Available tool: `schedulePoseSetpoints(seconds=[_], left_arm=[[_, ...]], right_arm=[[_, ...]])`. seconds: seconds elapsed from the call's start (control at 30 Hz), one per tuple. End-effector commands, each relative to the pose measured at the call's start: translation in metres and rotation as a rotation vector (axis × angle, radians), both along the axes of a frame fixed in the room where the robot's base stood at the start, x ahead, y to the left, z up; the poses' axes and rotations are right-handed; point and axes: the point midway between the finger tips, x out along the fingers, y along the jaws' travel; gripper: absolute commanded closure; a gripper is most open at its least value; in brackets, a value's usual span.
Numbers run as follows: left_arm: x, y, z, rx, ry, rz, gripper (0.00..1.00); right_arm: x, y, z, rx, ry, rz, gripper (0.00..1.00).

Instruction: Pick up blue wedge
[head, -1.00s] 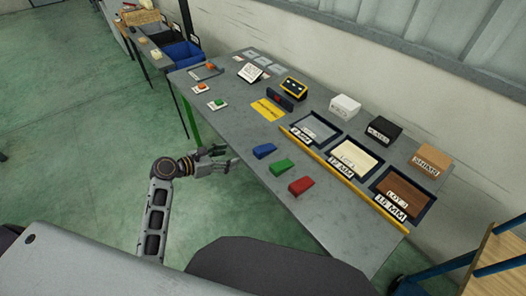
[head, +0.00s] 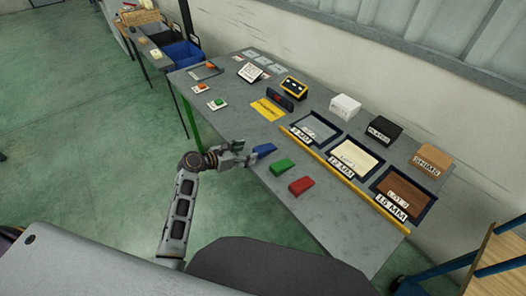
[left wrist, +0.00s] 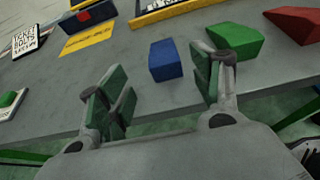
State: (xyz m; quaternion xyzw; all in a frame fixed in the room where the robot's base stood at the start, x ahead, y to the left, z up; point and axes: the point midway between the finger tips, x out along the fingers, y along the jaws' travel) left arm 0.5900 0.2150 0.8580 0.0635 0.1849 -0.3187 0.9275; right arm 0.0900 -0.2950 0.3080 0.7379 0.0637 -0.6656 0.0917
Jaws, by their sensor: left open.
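The blue wedge (head: 264,150) lies on the grey table near its front edge. In the left wrist view the blue wedge (left wrist: 165,60) lies ahead of the fingers, nearer the right finger, with no contact visible. My left gripper (head: 246,153) is open and empty at the table's front edge, just left of the wedge. In the left wrist view its two green-padded fingers (left wrist: 158,92) are spread wide. My right gripper is not in view.
A green wedge (head: 282,167) and a red wedge (head: 301,186) lie in a row to the right of the blue one. A yellow strip (head: 345,178) runs behind them, before several labelled trays. A yellow label (head: 267,109) lies behind the blue wedge.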

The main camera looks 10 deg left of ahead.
Motion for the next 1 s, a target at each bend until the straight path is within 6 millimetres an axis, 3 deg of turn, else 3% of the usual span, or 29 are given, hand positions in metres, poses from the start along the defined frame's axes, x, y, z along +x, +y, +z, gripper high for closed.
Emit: schedulePoseSetpoints(seconds=[0.37, 0.8, 1.0], left_arm=[[0.001, -0.002, 0.000, -0.001, -0.001, -0.001, 0.35], [0.028, -0.028, -0.017, -0.001, 0.000, -0.002, 0.35], [0.035, -0.033, -0.020, 0.000, 0.000, 0.000, 0.35]], right_arm=[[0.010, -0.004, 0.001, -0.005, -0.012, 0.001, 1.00], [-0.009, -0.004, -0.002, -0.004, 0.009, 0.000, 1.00], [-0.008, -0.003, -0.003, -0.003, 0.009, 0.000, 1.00]])
